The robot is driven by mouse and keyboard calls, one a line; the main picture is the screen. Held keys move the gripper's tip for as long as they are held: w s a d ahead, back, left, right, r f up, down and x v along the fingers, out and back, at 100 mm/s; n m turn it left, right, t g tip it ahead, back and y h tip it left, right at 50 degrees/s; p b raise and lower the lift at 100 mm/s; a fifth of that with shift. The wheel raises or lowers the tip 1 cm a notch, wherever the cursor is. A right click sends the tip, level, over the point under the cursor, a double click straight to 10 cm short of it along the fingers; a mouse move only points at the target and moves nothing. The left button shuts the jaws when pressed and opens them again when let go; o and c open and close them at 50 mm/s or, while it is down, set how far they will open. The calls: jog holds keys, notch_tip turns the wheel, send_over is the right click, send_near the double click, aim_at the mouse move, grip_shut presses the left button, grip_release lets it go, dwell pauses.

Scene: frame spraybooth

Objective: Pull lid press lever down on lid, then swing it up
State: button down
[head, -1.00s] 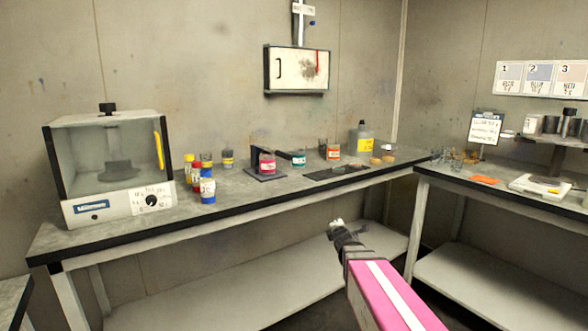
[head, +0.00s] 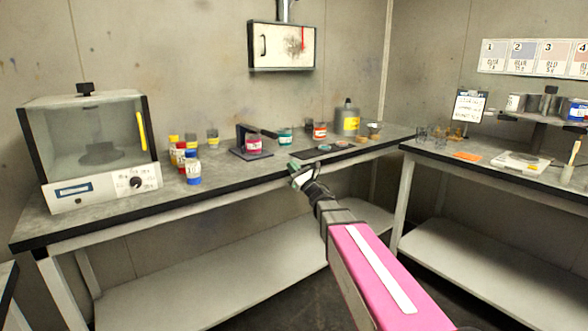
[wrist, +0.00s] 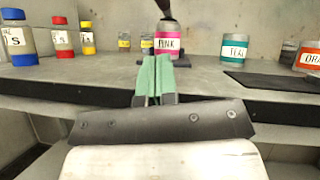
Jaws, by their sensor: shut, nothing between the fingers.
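The lid press is a dark stand (head: 241,137) with a flat base, on the bench in the head view. Its black lever (head: 262,130) reaches out to the right above the pink-labelled jar (head: 253,146). In the wrist view the lever's end (wrist: 163,8) shows at the top, above the PINK jar (wrist: 167,42). The lid on the jar is hard to make out. My gripper (head: 298,172) is at the bench's front edge, to the right of and nearer than the press. In the wrist view its green fingertips (wrist: 155,72) are together and empty, below the jar, not touching the lever.
A teal jar (head: 285,138), an orange jar (head: 319,131) and a dark mat (head: 328,149) are right of the press. Several coloured bottles (head: 193,168) and a glass-fronted mixer (head: 90,150) are left. The bench's front edge (head: 180,213) runs beneath my gripper.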

jog(key=x, duration=0.6)
jog(key=shift+w+a+r, duration=0.15)
jog(key=shift+w+a, duration=0.1)
jog(key=shift+w, duration=0.05)
notch_tip(320, 180, up, 2)
jog(key=shift+s+a+r, duration=0.1)
jog(key=shift+s+a, duration=0.05)
jog(key=shift+a+r, duration=0.25)
jog(key=shift+r, duration=0.45)
jog(key=shift+r, duration=0.1)
